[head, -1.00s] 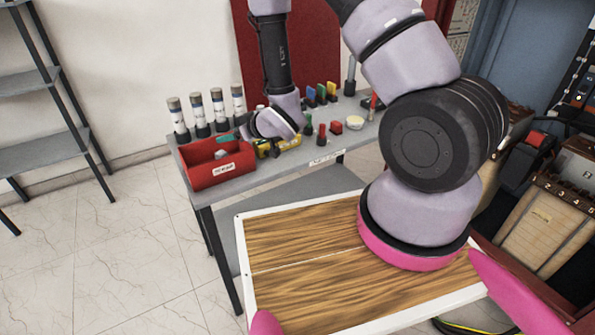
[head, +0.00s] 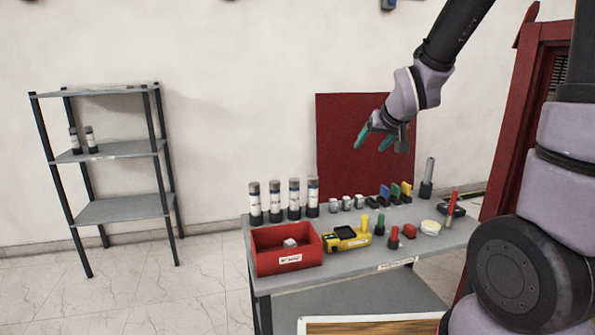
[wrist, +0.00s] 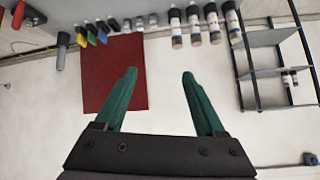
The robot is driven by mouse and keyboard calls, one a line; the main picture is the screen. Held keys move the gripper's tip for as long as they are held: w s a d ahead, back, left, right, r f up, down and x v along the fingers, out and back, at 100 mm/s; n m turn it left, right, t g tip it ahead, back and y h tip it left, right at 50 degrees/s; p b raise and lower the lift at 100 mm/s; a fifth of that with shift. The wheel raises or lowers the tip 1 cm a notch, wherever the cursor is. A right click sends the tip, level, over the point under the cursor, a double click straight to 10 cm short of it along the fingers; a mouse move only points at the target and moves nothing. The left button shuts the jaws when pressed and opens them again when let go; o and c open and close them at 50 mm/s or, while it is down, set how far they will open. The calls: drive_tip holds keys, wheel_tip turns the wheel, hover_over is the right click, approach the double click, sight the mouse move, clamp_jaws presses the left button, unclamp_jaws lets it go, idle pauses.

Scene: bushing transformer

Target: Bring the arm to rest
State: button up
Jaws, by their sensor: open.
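My gripper (head: 376,139) is raised above the back of the grey table (head: 425,245), in front of the dark red wall panel (head: 345,150). Its two green fingers point down and to the left in the head view. In the wrist view my gripper (wrist: 158,88) has its fingers spread well apart with nothing between them. It touches nothing on the table. My arm comes in from the upper right of the head view.
The table holds a red bin (head: 287,248), several labelled cylinders (head: 294,200), a yellow device (head: 346,238) and small coloured parts. A grey shelf (head: 110,150) stands at the left with two cylinders on it. A red frame (head: 520,110) stands at the right. Open floor lies between shelf and table.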

drive_tip(key=s+d+r+m, duration=0.1)
drive_tip(key=s+r, duration=0.3)
drive_tip(key=s, duration=0.3)
drive_tip(key=s+d+r+m+g, duration=0.1)
drive_tip(key=s+d+r, duration=0.1)
drive_tip(key=s+r, duration=0.2)
drive_tip(key=s+d+r+m+g, duration=0.1)
drive_tip(key=s+r, duration=0.3)
drive_tip(key=s, duration=0.6)
drive_tip(key=shift+s+d+m, duration=0.25)
drive_tip(key=shift+d+m, duration=0.25)
drive_tip(key=shift+m, duration=0.1)
